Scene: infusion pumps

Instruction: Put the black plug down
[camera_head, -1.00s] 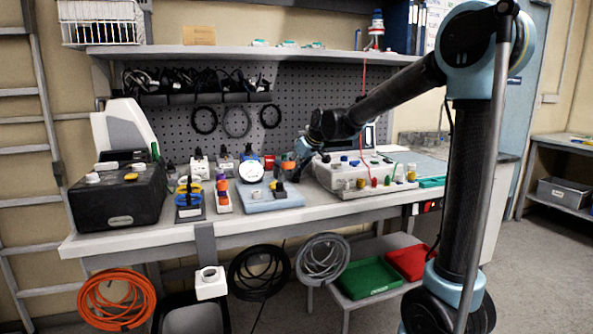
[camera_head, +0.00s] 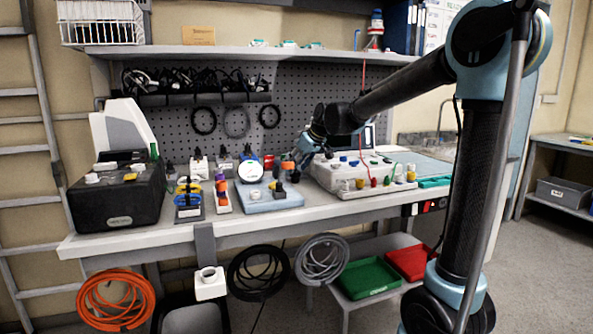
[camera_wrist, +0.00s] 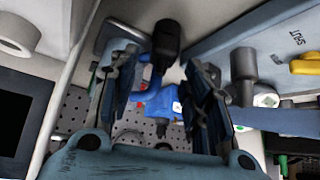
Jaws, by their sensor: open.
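A black plug (camera_head: 279,189) stands on the blue-grey board (camera_head: 257,204) on the workbench. My gripper (camera_head: 284,168) is just above and beside it, coming from the right. In the wrist view a black plug (camera_wrist: 167,43) shows near the tips of my gripper (camera_wrist: 163,75). The two fingers are spread, with a visible gap on each side of the plug. I cannot tell whether the plug's underside is fully seated, as it is small in the head view.
A strip with orange and purple pieces (camera_head: 222,195) stands further left. A pale panel with coloured knobs (camera_head: 360,175) is to the right. A blue part (camera_wrist: 160,105) shows behind the fingers in the wrist view.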

